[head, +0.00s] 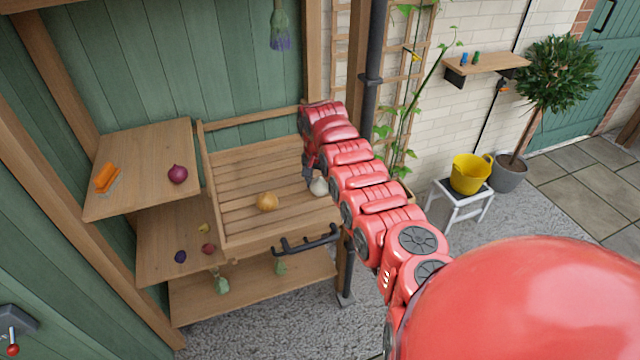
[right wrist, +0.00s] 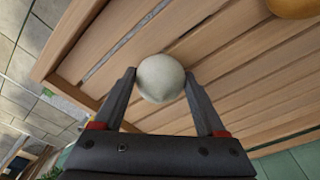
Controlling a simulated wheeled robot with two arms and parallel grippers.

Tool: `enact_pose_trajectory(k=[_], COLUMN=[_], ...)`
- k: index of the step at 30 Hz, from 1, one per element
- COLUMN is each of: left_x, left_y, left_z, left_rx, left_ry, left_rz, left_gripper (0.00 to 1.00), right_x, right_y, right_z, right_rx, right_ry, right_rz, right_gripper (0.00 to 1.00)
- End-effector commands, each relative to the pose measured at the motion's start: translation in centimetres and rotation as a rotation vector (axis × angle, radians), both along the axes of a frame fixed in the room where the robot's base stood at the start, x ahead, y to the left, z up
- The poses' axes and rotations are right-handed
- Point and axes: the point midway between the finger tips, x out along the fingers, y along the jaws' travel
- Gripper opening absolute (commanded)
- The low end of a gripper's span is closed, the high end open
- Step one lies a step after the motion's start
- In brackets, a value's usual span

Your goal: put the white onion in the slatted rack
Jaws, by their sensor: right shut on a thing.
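The white onion (head: 319,187) is pale and round, at the right end of the slatted rack (head: 245,155). It also shows in the right wrist view (right wrist: 161,80), between the fingertips with slats behind it. My right gripper (head: 311,180) is shut on the onion; the right wrist view shows one finger on each side (right wrist: 160,74). I cannot tell whether the onion touches the slats. The rack is a wooden tray with raised edges. A yellow-brown onion (head: 267,201) lies on its slats, left of the white one. My left gripper is not in view.
The shelf left of the rack holds an orange brush (head: 106,178) and a red onion (head: 177,174). Lower shelves hold several small vegetables. A black bar (head: 305,241) runs along the rack's front. A drainpipe (head: 371,90) and trellis stand right of the rack.

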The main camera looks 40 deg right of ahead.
Motion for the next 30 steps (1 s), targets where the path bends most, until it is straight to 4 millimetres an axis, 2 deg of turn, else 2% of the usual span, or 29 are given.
enact_pose_trajectory(k=[2, 3, 7, 16, 20, 24, 30], left_x=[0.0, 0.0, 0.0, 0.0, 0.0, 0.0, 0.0], left_y=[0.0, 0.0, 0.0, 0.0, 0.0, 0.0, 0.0], left_z=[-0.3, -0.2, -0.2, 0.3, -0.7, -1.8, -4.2], left_rx=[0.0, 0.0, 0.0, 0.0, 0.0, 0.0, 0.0], left_ry=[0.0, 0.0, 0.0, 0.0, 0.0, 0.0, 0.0], left_rz=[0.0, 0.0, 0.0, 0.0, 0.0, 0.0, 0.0], left_gripper=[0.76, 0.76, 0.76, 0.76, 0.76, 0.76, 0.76], right_x=[0.0, 0.0, 0.0, 0.0, 0.1, -0.1, -0.4], right_y=[0.0, 0.0, 0.0, 0.0, 0.1, 0.3, 0.9], right_z=[-0.4, -0.4, -0.3, 0.3, 1.0, 3.1, 8.3], right_rx=[0.0, 0.0, 0.0, 0.0, -0.002, -0.001, -0.004], right_ry=[0.0, 0.0, 0.0, 0.0, -0.003, -0.006, -0.006], right_rz=[0.0, 0.0, 0.0, 0.0, 0.001, 0.0, -0.001], right_gripper=[0.14, 0.77, 1.0, 1.0, 1.0, 1.0, 1.0])
